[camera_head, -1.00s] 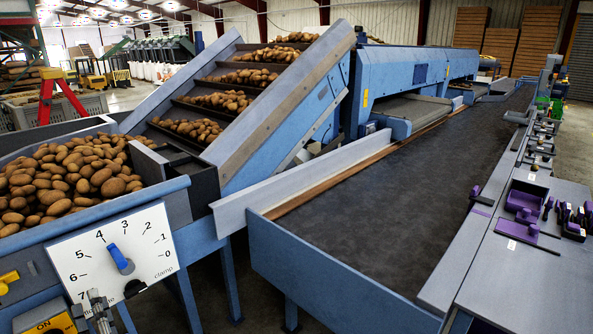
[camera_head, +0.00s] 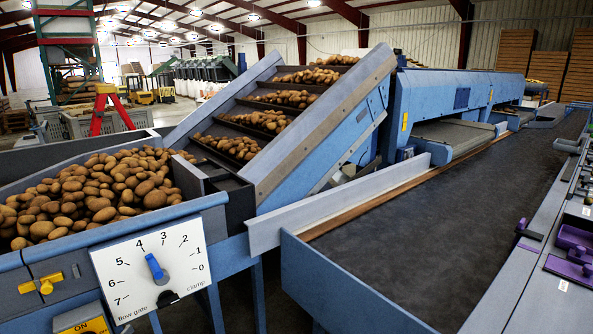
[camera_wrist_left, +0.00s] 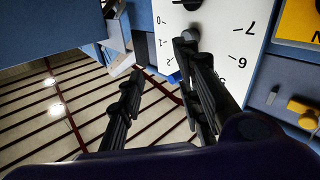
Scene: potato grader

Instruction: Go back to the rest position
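The white dial panel (camera_head: 185,245) with numbers, marked flow gate and clamp, is at the lower left of the head view. Its blue knob (camera_head: 156,268) tilts up and left, towards the 4. A small black clamp knob (camera_head: 167,298) sits below it. In the left wrist view the panel (camera_wrist_left: 225,25) appears upside down at the top. My right gripper is in neither view.
A hopper of potatoes (camera_head: 100,195) stands behind the panel, with yellow handles (camera_head: 42,284) to its left. An inclined conveyor (camera_head: 300,120) rises beyond it. A long dark belt (camera_head: 440,220) runs at right, bordered by a ledge with purple tools (camera_head: 573,252).

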